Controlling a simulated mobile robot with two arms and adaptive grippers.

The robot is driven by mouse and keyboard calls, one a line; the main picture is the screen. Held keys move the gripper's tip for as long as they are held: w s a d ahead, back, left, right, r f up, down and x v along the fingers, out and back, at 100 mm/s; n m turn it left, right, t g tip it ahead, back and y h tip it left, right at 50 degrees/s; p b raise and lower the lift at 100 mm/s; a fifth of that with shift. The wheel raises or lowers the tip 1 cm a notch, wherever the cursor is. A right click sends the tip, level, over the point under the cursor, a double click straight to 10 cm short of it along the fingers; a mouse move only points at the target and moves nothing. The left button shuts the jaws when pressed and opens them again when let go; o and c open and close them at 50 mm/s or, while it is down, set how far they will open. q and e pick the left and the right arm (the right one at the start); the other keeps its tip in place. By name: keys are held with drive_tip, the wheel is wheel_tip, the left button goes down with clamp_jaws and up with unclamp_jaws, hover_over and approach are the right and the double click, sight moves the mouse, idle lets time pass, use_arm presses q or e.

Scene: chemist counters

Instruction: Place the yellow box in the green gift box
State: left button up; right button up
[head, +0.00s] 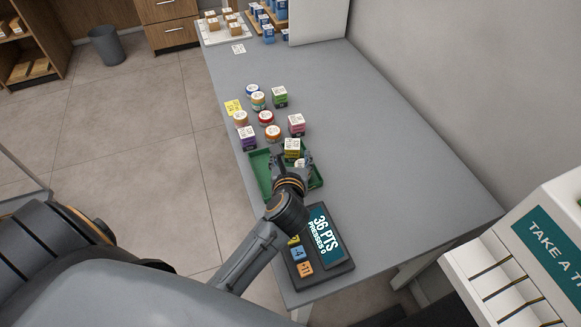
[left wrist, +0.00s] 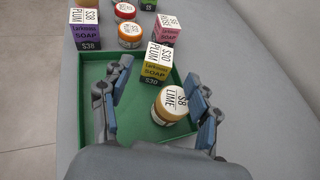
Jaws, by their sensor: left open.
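The green gift box (head: 262,178) is an open, shallow green tray on the counter; it fills the middle of the left wrist view (left wrist: 95,72). The yellow box (head: 292,150), a small soap box with a white top, appears to stand inside it at the far wall, and also shows in the left wrist view (left wrist: 156,68). A white-lidded jar marked LIME (left wrist: 171,104) is in the tray, nearer me. My left gripper (head: 291,164) is open over the tray, its fingers either side of the jar and just short of the yellow box. My right gripper is not in view.
Several jars and soap boxes, including a purple one (head: 247,138) and a pink one (head: 297,125), stand just beyond the tray. A points display (head: 322,240) with buttons is on the near side. The counter (head: 395,155) is clear to the right.

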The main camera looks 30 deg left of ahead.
use_arm(q)
drive_tip(key=v, duration=0.6)
drive_tip(key=shift+b, duration=0.3)
